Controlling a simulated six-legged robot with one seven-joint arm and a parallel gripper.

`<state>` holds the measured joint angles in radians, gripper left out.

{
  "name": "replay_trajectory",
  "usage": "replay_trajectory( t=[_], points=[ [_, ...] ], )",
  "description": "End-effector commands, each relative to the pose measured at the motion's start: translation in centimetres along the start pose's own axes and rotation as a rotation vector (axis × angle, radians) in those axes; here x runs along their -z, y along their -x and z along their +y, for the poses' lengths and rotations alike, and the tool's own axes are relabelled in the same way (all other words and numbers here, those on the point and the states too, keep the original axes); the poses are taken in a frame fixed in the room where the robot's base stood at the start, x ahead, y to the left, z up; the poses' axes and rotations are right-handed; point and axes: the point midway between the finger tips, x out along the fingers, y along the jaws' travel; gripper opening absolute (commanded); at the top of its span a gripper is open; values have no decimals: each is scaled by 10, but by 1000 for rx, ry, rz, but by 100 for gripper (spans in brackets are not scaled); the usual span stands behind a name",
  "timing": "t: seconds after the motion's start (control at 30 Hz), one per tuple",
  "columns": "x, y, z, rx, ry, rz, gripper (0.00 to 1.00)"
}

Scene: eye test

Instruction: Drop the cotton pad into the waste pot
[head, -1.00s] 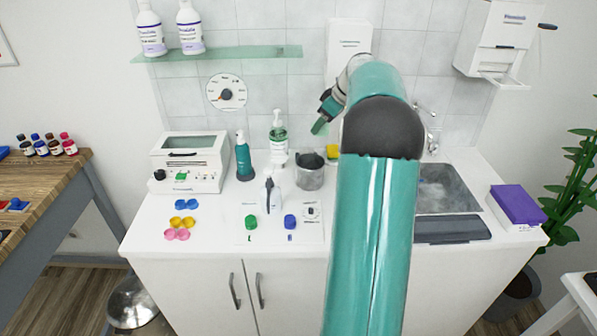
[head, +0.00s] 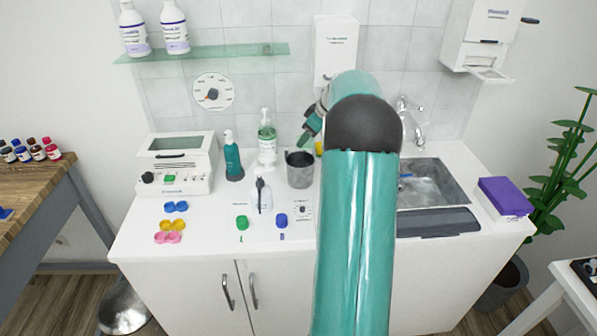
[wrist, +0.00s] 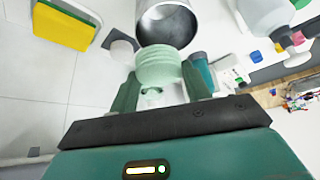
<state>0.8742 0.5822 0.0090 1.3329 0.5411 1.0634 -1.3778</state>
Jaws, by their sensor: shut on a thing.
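The waste pot (head: 300,174) is a grey metal cylinder with an open top, upright on the white counter. It also shows at the top of the wrist view (wrist: 166,24). My gripper (head: 307,136) is above the pot and slightly to its right in the head view. In the wrist view my gripper (wrist: 160,80) is shut on a pale green, ribbed round thing, seemingly the cotton pad (wrist: 158,68). The pad shows just below the pot's image there, and I cannot tell the gap between them. The pad is not clear in the head view.
The sink (head: 435,183) is on the right.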

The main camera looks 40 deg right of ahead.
Motion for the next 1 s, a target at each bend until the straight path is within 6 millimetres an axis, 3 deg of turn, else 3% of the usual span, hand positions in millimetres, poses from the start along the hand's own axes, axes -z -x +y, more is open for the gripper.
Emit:
replay_trajectory(
  t=[0.13,0.17,0.27,0.67,0.77,1.0],
  points=[
    [1,0,0,0,1,0,26],
    [2,-1,0,0,1,0,53],
    [2,-1,0,0,1,0,73],
    [1,7,0,-1,0,0,73],
    [1,20,1,-3,0,1,73],
    [1,72,1,-4,1,2,73]
  ],
)
